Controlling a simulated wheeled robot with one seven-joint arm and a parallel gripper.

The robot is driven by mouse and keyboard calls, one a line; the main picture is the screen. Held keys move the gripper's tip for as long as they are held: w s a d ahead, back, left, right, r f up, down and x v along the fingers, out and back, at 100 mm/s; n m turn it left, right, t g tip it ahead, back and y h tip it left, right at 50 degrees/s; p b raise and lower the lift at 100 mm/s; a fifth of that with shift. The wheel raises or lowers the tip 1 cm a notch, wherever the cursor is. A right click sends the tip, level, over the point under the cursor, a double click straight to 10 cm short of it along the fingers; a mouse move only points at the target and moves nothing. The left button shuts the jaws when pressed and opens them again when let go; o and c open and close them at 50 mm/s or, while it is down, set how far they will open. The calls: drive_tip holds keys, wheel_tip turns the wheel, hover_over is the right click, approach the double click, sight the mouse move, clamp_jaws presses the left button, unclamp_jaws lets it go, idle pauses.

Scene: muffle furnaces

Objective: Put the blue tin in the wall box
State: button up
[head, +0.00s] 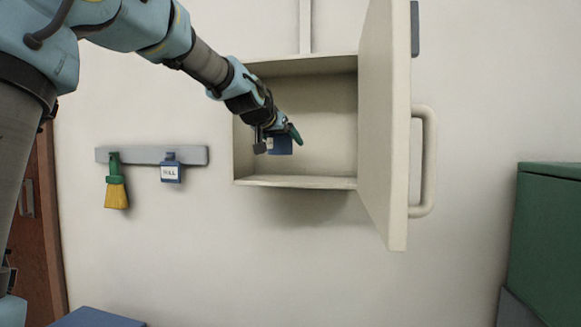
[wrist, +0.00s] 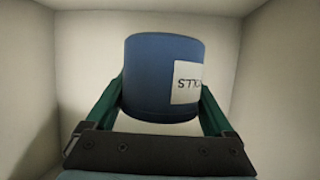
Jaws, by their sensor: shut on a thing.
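The blue tin (wrist: 150,75) has a white label with dark lettering. In the wrist view it sits between the two green fingers of my gripper (wrist: 160,105), which are shut on its sides. In the head view the blue tin (head: 281,146) is partly hidden by my gripper (head: 278,136). The wall box (head: 295,182) is a cream box with its door (head: 385,120) swung open to the right. My gripper and the tin are at the box's opening, above its floor. Pale walls surround the tin in the wrist view. I cannot tell whether the tin touches the box floor.
A grey wall rail (head: 140,155) left of the box holds a yellow brush (head: 116,194) and a small blue labelled item (head: 170,171). The open door has a large handle (head: 425,160). A green cabinet (head: 547,235) stands at right. The box interior around the tin looks empty.

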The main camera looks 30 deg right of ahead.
drive_tip(key=shift+f+p, duration=0.4)
drive_tip(key=shift+f, duration=2.7)
drive_tip(key=shift+f, duration=0.1)
drive_tip(key=o, duration=1.2)
drive_tip(key=shift+r, duration=0.2)
